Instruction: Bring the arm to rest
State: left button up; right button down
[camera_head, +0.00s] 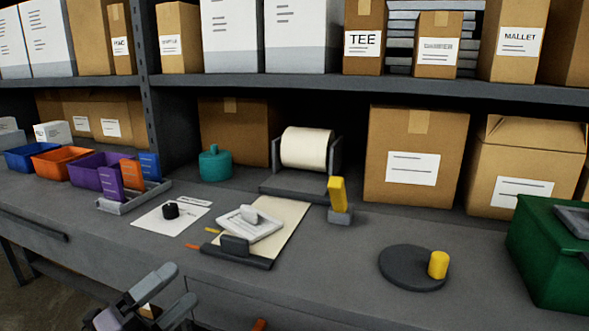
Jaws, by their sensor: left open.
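My left gripper (172,292) shows at the bottom left, in front of the workbench (330,250) edge. Its two grey fingers are apart, with nothing seen between them. It touches nothing that I can see. The rest of the left arm is mostly cut off by the bottom edge. My right gripper does not show.
The bench holds a clipboard (283,222) with a white tray, a dark round disc (400,268) bearing a yellow cylinder (438,264), a teal canister (215,163), a paper roll (306,148) and a green box (545,250). Coloured bins (60,162) stand left. Bare bench lies right of the clipboard.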

pick_arm(q)
jog(key=s+f+n+g+y+p, duration=0.2)
jog(key=s+f+n+y, duration=0.4)
jog(key=s+f+n, duration=0.3)
jog(key=s+f+n+g+y+p, duration=0.3)
jog(key=s+f+n+y, duration=0.2)
jog(key=s+f+n, duration=0.5)
notch_tip(320, 180, down, 5)
jog(key=n, duration=0.5)
jog(key=shift+s+a+f+n+g+y, duration=0.15)
jog(key=shift+s+a+n+g+y, duration=0.15)
jog(key=shift+a+n+y, duration=0.1)
